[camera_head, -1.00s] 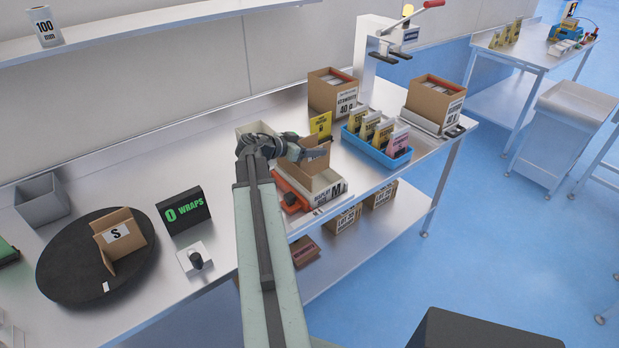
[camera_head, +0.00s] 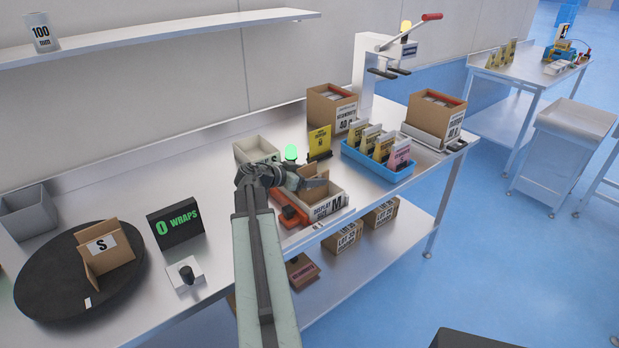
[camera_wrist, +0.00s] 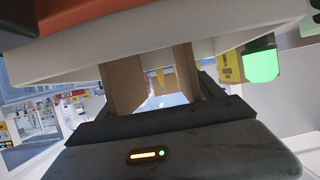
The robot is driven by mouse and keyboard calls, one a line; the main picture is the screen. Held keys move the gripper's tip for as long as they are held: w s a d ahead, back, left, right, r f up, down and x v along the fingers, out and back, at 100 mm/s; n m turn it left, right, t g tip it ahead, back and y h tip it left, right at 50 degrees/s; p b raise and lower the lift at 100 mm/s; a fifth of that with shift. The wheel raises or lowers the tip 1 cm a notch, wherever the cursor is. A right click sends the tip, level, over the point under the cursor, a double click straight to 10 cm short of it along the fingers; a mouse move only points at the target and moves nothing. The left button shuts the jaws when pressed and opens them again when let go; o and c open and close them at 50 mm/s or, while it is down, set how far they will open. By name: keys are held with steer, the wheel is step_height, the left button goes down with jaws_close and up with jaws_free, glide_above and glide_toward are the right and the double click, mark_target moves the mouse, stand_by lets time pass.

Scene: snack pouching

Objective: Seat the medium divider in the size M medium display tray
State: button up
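The size M display tray (camera_head: 328,208) stands near the front edge of the bench, its white label facing front. Brown cardboard (camera_head: 316,171) rises at its back; I cannot separate the medium divider from the tray's own walls. My gripper (camera_head: 316,184) is low over the tray, its dark fingers across the cardboard. In the wrist view, brown cardboard pieces (camera_wrist: 122,84) stand close by the fingers, under a white and orange edge. Whether the fingers grip anything is hidden.
A green lamp (camera_head: 291,152) glows behind my gripper. A pale bin (camera_head: 257,149), a yellow card (camera_head: 320,142) and a blue tray of pouches (camera_head: 376,167) stand close by. A size S box (camera_head: 104,248) sits on the black turntable (camera_head: 40,285) at left.

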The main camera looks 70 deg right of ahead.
steer(key=shift+r, duration=0.15)
steer(key=shift+w+a+r+p, duration=0.15)
steer(key=shift+a+r+p, duration=0.1)
steer(key=shift+p, duration=0.1)
steer(key=p+v, duration=0.4)
steer(key=v, duration=0.7)
steer(key=shift+a, duration=0.2)
